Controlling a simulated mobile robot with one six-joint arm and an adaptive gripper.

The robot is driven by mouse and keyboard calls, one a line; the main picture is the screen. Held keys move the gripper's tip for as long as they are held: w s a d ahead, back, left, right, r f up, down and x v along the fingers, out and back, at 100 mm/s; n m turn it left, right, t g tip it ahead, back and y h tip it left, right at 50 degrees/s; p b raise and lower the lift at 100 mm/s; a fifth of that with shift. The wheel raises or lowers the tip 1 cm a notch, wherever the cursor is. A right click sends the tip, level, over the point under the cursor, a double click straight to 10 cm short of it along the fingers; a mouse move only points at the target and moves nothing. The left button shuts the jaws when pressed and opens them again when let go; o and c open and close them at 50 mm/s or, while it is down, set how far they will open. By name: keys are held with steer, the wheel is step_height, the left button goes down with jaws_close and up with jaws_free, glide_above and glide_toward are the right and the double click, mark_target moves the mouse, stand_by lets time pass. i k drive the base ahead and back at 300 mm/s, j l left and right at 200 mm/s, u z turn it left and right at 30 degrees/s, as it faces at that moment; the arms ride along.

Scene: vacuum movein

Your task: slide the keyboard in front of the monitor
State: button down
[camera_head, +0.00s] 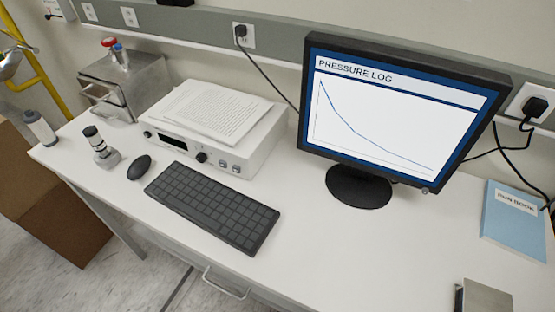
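The dark keyboard (212,206) lies flat on the white desk (330,265), left of the monitor and in front of a white instrument. The monitor (395,115) stands upright on a round black base (358,188) at the right and shows a "PRESSURE LOG" curve. The desk in front of the base is bare. I cannot make out my gripper in this view.
A black mouse (139,167) and a small valve-like fitting (101,148) are left of the keyboard. The white instrument (210,140) bears papers. A blue run book (514,222) and a metallic box (484,297) are at the right. A metal case (125,85) stands at the back left.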

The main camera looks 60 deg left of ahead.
mark_target(243, 223)
steer(key=u, duration=2.75)
steer(key=i+j+z, duration=0.1)
steer(key=i+j, duration=0.2)
steer(key=i+j+z, duration=0.15)
steer(key=i+j, duration=0.15)
steer(key=i+j+z, duration=0.1)
steer(key=i+j, duration=0.15)
steer(key=j, duration=0.25)
steer(key=i+j+z, duration=0.1)
steer(key=i+j, duration=0.15)
steer(key=j, duration=0.2)
steer(key=i+j+z, duration=0.1)
steer(key=i+j, duration=0.15)
steer(key=j, duration=0.2)
